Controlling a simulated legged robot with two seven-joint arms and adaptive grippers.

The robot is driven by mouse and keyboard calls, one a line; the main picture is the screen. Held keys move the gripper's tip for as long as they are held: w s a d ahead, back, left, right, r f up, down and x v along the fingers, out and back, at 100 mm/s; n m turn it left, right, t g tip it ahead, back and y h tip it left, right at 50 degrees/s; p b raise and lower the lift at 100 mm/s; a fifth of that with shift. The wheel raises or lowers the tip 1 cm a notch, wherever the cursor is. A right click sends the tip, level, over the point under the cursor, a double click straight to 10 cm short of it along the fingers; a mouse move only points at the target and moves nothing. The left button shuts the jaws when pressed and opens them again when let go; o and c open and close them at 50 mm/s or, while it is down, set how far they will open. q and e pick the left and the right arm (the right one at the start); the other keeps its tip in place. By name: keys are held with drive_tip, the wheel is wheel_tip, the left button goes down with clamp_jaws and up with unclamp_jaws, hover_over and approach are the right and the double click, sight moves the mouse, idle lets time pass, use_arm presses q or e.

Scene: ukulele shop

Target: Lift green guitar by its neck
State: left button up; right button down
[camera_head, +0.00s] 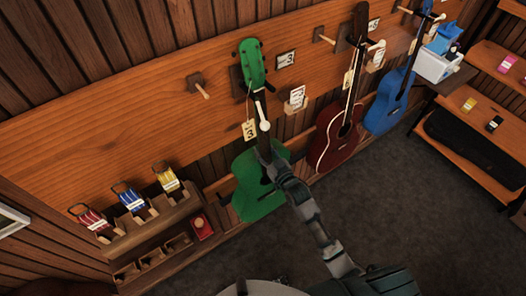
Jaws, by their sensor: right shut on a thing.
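The green guitar (256,197) hangs upright against the wooden wall, left of the other guitars. Its green headstock (252,64) is at the wall hanger, and a price tag (249,130) hangs beside its neck. My right gripper (265,150) is shut on the lower part of the neck, just above the body. My right arm comes up from the bottom and covers part of the body and its middle. My left gripper is not in view.
A dark red guitar (335,135) and a blue guitar (388,104) hang to the right. A wooden rack (150,232) with small coloured packs is at the lower left. An empty wall peg (196,86) sticks out left of the headstock. Shelves (480,155) stand at the right; the grey floor (400,215) is clear.

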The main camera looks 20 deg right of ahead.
sight(265, 139)
wheel_tip(265, 139, up, 7)
drive_tip(key=shift+d+f, duration=0.1)
drive_tip(key=shift+s, duration=0.2)
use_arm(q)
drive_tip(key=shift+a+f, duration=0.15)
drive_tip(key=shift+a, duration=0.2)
use_arm(e)
drive_tip(key=d+v, duration=0.1)
drive_tip(key=v, duration=1.8)
drive_tip(key=c, duration=1.4)
unclamp_jaws()
drive_tip(key=shift+d, duration=0.1)
drive_tip(key=shift+c, duration=0.2)
clamp_jaws()
